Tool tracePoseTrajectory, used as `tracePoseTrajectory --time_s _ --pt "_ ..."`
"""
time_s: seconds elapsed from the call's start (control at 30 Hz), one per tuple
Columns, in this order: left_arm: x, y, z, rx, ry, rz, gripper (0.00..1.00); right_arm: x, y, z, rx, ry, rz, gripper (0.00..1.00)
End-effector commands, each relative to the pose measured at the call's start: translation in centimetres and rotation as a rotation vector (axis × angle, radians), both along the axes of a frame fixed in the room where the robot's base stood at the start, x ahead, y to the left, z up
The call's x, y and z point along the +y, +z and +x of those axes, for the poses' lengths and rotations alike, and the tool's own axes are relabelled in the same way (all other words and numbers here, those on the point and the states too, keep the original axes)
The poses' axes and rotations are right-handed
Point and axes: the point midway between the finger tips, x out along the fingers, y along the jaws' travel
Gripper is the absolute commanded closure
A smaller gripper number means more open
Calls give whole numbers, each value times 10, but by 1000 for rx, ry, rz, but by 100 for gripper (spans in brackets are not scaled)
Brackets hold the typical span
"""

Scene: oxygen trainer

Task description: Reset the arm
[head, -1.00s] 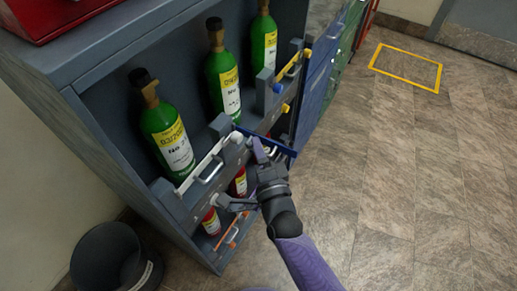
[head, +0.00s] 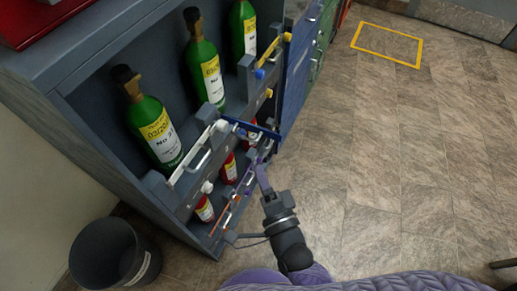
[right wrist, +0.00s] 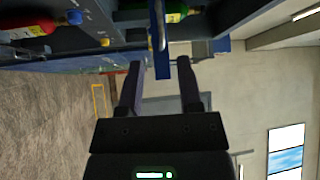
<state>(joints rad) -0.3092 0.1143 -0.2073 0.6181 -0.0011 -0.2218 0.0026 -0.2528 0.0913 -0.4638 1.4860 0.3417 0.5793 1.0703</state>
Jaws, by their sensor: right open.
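My right gripper (head: 245,200) is open and empty in the head view, in front of the grey cabinet's lower shelf. In the right wrist view its two fingers (right wrist: 160,64) are spread apart. A blue bar (right wrist: 161,45) shows beyond and between them, and I see no contact with it. In the head view the blue bar (head: 252,130) juts from the shelf front beside a white-handled rail (head: 198,160). My left gripper is not in view.
The grey cabinet (head: 62,80) holds green bottles (head: 158,135) above and red bottles (head: 204,209) below. A dark bin (head: 105,255) stands at lower left. Blue cabinet doors (head: 297,70) lie beyond. The tiled floor (head: 390,160) at right is clear.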

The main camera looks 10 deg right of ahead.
Motion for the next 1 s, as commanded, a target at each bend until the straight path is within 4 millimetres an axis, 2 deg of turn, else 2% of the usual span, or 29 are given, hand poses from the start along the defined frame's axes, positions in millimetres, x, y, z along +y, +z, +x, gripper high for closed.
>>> tracePoseTrajectory --time_s 0.17,0.27,0.37,0.5,0.6,0.8,0.97,1.0 --pt "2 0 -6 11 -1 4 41 1 -2 1 26 12 -48 54" --pt "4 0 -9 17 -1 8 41 4 -9 0 137 76 -274 54" --pt "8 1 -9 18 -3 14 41 -5 -21 -12 286 189 -609 54" --pt "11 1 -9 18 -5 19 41 -29 -30 -37 449 339 -951 54" --pt "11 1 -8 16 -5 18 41 -47 -31 -57 544 433 -1123 54" --pt "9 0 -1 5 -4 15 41 -83 -24 -99 714 619 -1373 54" --pt "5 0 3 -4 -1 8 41 -110 -11 -135 847 775 -1512 54" --pt "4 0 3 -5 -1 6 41 -114 -14 -140 872 806 -1531 54"
